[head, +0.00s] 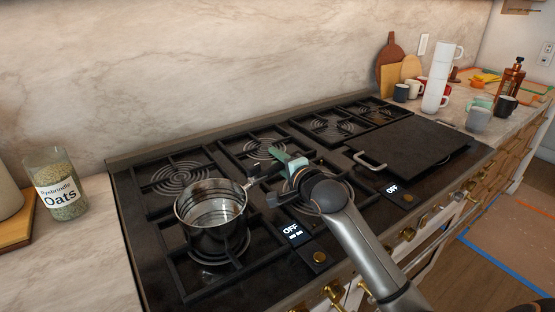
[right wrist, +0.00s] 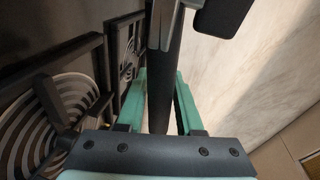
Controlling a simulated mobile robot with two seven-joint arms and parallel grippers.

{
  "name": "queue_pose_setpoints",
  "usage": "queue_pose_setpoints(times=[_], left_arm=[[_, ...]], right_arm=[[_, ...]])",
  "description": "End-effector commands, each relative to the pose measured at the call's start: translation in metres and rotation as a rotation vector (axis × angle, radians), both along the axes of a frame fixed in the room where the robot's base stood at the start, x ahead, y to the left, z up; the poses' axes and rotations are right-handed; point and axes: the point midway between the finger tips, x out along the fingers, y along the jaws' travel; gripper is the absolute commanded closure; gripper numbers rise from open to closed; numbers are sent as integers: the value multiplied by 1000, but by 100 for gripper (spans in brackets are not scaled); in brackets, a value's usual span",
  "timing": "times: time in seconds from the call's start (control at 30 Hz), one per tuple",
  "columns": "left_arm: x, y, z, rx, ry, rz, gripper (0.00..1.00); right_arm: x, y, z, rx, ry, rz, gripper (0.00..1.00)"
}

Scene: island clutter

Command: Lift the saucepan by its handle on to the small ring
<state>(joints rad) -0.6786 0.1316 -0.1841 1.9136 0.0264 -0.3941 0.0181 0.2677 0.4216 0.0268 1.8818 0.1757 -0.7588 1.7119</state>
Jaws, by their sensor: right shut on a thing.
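The steel saucepan (head: 212,218) is upright over the front left ring (head: 222,248) of the hob. I cannot tell whether its base touches the grate. Its dark handle (head: 262,178) points right and a little back. My right gripper (head: 281,166), with teal fingers, is shut on the handle. In the right wrist view the handle (right wrist: 160,95) runs between the fingers of the right gripper (right wrist: 163,85). Other rings show at the back left (head: 182,178) and back middle (head: 265,149); which one is the small ring is not clear. My left gripper is not in view.
A black griddle plate (head: 420,139) with a metal handle covers the hob's front right. A glass oats jar (head: 60,185) stands left of the hob. Stacked white mugs (head: 437,85) and other cups stand at the right. A marble wall (head: 230,70) rises behind.

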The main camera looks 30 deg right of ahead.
Motion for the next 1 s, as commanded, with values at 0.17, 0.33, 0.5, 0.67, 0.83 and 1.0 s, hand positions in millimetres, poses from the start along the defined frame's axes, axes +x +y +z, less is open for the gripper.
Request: queue_pose_setpoints(times=[0.17,0.33,0.5,0.67,0.83,1.0], left_arm=[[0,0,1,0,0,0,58],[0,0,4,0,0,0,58],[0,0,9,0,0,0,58],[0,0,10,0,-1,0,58],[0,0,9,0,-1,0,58],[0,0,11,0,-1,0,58]], right_arm=[[0,0,3,6,-7,1,100],[0,0,4,9,-8,0,100],[0,1,5,12,-9,2,100],[0,1,4,14,-8,0,100],[0,1,4,13,-8,1,100],[0,1,4,14,-8,0,100]])
